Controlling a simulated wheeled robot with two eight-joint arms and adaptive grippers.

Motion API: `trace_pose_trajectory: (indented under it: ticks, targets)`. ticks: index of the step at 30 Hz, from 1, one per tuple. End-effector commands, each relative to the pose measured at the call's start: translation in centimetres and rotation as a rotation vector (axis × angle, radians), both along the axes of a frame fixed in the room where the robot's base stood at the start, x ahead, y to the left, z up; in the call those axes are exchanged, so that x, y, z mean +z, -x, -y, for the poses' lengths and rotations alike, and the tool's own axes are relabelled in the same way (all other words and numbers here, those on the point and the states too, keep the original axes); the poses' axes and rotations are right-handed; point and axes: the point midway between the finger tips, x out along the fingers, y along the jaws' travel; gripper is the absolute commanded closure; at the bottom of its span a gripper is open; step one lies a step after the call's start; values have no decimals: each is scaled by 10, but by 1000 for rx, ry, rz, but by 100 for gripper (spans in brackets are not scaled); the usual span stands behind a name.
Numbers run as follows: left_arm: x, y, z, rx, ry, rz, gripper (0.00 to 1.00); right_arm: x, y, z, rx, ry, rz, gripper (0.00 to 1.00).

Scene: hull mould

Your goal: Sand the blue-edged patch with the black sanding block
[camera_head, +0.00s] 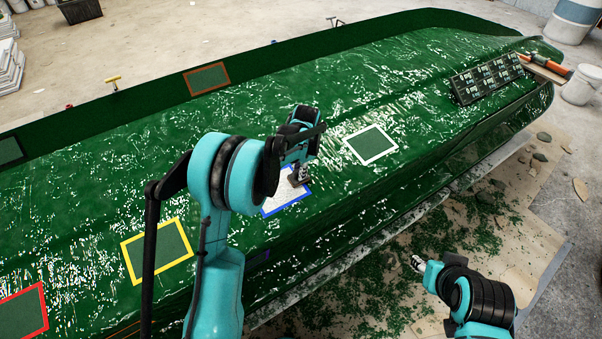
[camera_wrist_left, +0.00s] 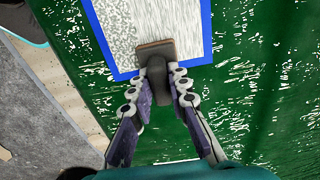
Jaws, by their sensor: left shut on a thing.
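The blue-edged patch (camera_head: 274,206) lies on the green hull mould, partly behind my left arm. In the left wrist view the patch (camera_wrist_left: 185,22) has a pale surface, speckled on the left and streaked on the right, inside a blue border. The black sanding block (camera_wrist_left: 157,50) has a brown lower layer and is at the patch's near edge, over the border; I cannot tell whether it touches. My left gripper (camera_wrist_left: 160,80) is shut on the block's handle; in the head view the gripper (camera_head: 300,168) is above the patch. My right gripper (camera_head: 418,264) is low at right, its jaws unclear.
White- (camera_head: 372,157), yellow- (camera_head: 183,250), red- (camera_head: 44,310) and orange-edged (camera_head: 228,79) patches lie on the mould (camera_head: 330,90). A dark tray-like panel (camera_head: 487,80) lies at its far right. Green debris (camera_head: 420,240) covers the floor sheet.

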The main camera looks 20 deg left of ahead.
Motion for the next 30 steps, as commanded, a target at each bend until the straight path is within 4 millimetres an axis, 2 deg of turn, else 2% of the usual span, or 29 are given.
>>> trace_pose_trajectory:
  ticks: [12,20,30]
  targets:
    - [-1,27,-24,3,-1,-1,100,-5,0,0,0,0,0,60]
    - [0,35,-31,1,-1,-1,100,-5,0,0,0,0,0,60]
    - [0,60,-52,3,-1,-1,100,-8,0,0,0,0,0,60]
